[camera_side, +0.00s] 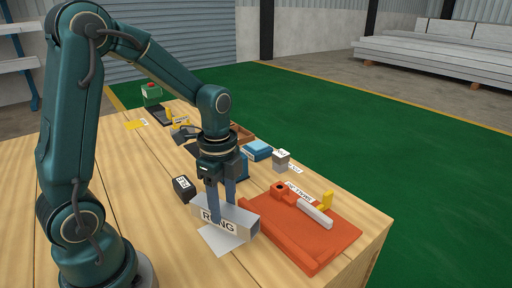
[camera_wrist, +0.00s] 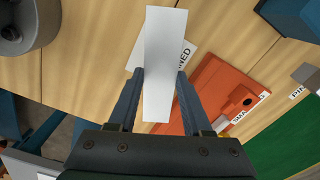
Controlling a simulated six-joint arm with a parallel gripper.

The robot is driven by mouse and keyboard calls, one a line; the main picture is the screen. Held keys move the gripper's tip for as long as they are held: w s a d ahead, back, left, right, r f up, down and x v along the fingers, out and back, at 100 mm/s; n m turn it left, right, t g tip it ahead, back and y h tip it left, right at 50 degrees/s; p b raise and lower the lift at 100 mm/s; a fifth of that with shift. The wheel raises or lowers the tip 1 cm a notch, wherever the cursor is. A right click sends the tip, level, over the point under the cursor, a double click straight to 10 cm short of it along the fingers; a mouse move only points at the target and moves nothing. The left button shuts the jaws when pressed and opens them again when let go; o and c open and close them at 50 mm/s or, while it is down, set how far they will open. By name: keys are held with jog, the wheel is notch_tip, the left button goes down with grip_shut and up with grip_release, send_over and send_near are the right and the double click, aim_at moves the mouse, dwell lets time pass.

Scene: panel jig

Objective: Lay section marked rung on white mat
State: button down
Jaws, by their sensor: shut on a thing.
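The section marked rung (camera_side: 240,229) is a pale grey bar with a label on its near side, one letter covered by a finger. My gripper (camera_side: 222,205) points down and is shut on it. In the wrist view the section (camera_wrist: 164,35) runs lengthwise between the two fingers of my gripper (camera_wrist: 160,75). The white mat (camera_side: 221,241) shows on the table just below the section, partly hidden by it. In the wrist view a white sheet edge (camera_wrist: 134,57) shows beside the bar, with letters ending in "NED" on its other side. I cannot tell whether the section touches the mat.
An orange jig (camera_side: 335,240) with a pale bar and a yellow piece lies close on the right. A black labelled block (camera_side: 184,188) stands to the left. A grey block (camera_side: 282,160), a blue block (camera_side: 257,150) and a wooden tray (camera_side: 241,133) are behind.

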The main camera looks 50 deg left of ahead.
aim_at(223, 208)
jog(key=shift+f, duration=1.6)
jog(key=shift+c, duration=1.7)
grip_release()
jog(key=shift+f, duration=0.15)
